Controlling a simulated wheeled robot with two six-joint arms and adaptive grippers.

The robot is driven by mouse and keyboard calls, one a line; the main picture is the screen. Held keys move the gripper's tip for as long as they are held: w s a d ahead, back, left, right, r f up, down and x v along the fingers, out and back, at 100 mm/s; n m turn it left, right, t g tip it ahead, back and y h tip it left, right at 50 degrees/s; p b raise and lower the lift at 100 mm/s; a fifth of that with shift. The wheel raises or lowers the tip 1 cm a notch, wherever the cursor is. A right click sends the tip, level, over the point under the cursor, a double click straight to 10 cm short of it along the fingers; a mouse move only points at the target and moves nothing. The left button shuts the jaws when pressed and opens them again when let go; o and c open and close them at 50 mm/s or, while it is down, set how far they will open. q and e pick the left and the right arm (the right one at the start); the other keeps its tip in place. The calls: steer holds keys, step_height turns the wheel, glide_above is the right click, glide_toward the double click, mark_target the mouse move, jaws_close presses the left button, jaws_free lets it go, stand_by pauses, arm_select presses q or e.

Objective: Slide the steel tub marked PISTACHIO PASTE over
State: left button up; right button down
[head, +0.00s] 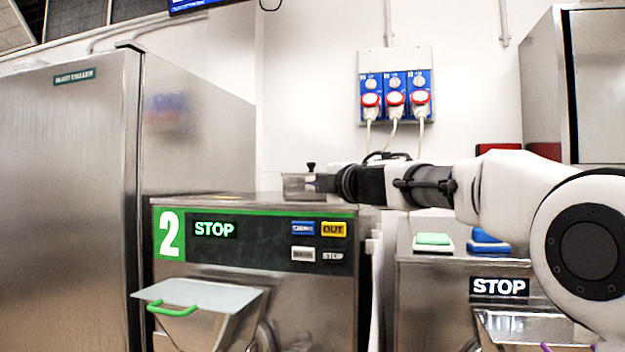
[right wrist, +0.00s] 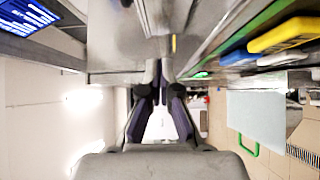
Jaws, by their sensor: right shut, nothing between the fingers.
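A small steel tub (head: 297,184) with a black knob on its lid stands on top of the machine marked 2 (head: 275,240), toward the right part of its top. No PISTACHIO PASTE marking can be read on it. My right gripper (head: 320,183) comes in from the right at tub height, its tips close against the tub's right side; I cannot tell whether they touch. In the right wrist view the fingers (right wrist: 160,75) are shut and empty, with steel surfaces just beyond the tips. My left gripper is not in view.
A tall steel blast chiller (head: 65,190) stands left of the machine. A second machine with a STOP display (head: 499,287) is at the right, with green (head: 433,239) and blue (head: 488,239) items on top. Wall sockets (head: 396,97) with cables hang behind. The machine top left of the tub looks clear.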

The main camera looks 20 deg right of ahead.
mark_target(302, 182)
steer(key=w+p, duration=0.1)
steer(key=w, duration=0.2)
steer(key=w+d+p, duration=0.1)
steer(key=w, duration=0.1)
steer(key=shift+w+r+p, duration=0.15)
steer(key=shift+w+p, duration=0.2)
steer(key=shift+w, duration=0.05)
steer(key=shift+w+d, duration=0.3)
steer(key=shift+d, duration=0.1)
steer(key=shift+s+a, duration=0.1)
